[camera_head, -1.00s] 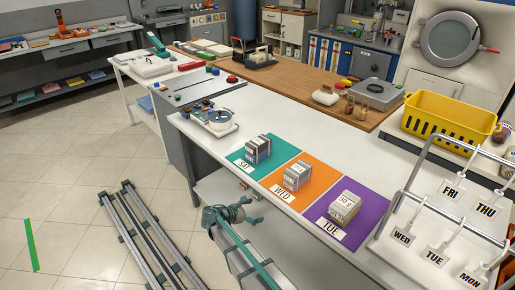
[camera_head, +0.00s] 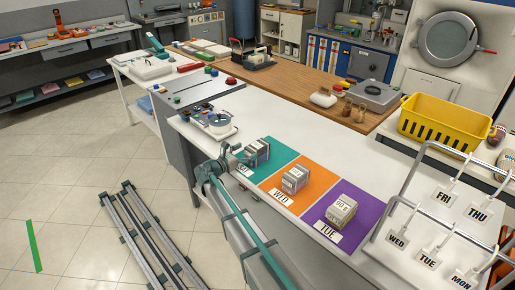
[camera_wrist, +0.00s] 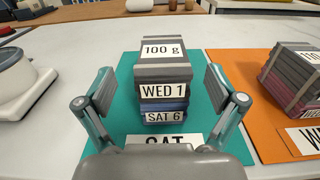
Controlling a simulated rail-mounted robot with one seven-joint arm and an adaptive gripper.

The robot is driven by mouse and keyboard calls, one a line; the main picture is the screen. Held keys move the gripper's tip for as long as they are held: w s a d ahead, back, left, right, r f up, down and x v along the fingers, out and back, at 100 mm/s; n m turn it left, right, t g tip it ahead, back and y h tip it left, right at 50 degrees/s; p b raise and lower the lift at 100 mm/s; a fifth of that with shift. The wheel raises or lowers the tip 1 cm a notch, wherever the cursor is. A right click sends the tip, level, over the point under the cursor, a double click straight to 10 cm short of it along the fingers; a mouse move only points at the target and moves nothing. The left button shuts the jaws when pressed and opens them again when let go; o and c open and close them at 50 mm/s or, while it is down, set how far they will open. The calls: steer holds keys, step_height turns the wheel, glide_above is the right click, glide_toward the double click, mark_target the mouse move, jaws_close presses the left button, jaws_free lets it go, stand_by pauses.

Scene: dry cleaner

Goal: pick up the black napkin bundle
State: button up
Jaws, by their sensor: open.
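On the teal mat (camera_wrist: 125,65) stands a stack of folded bundles. Its upper, dark grey bundle (camera_wrist: 163,72) bears the labels "100 g" and "WED 1", and looks closest to black. Beneath it is a bluish bundle (camera_wrist: 178,105) labelled "SAT 6". In the head view, the stack (camera_head: 258,150) is partly behind my gripper (camera_head: 232,160). My gripper is open and empty; in the wrist view its two fingers (camera_wrist: 158,90) stand left and right of the stack, with the stack ahead between them. I see no contact.
A grey and maroon bundle (camera_wrist: 300,75) sits on the orange mat to the right; another bundle (camera_head: 342,209) sits on the purple mat. A white scale (camera_wrist: 18,85) stands left of the stack. A yellow basket (camera_head: 447,122) and a white rack with day tags stand farther right.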

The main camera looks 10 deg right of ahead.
mark_target(255, 146)
steer(key=shift+p+x, duration=1.15)
steer(key=shift+x, duration=1.5)
steer(key=shift+s, duration=0.1)
steer(key=c, duration=1.3)
steer(key=shift+r, duration=0.2)
